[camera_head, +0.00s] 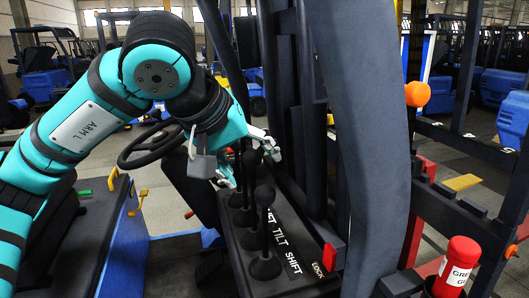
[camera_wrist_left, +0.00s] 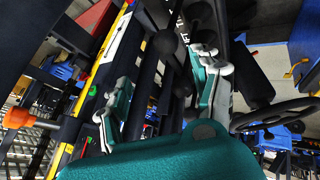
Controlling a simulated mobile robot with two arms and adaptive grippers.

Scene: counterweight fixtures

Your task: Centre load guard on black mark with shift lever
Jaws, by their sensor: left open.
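The shift lever (camera_head: 264,225) stands upright on a black console (camera_head: 246,277) in the head view, its round black knob at the top. White lettering including TILT and SHIFT runs beside the levers. Other black levers stand behind it, partly hidden by my gripper. My left gripper (camera_head: 250,162) is open, above and behind the shift lever's knob, near the farther levers. In the left wrist view its two fingers (camera_wrist_left: 163,88) are spread, with dark knobs and shafts showing between and beyond them. I cannot tell which lever each is. I cannot make out the load guard or black mark.
A thick dark grey post (camera_head: 362,130) rises close to the right of the levers. A steering wheel (camera_head: 150,147) is on the left. A red canister (camera_head: 458,265) stands at the lower right. An orange ball (camera_head: 418,94) is on the right. Blue forklifts fill the background.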

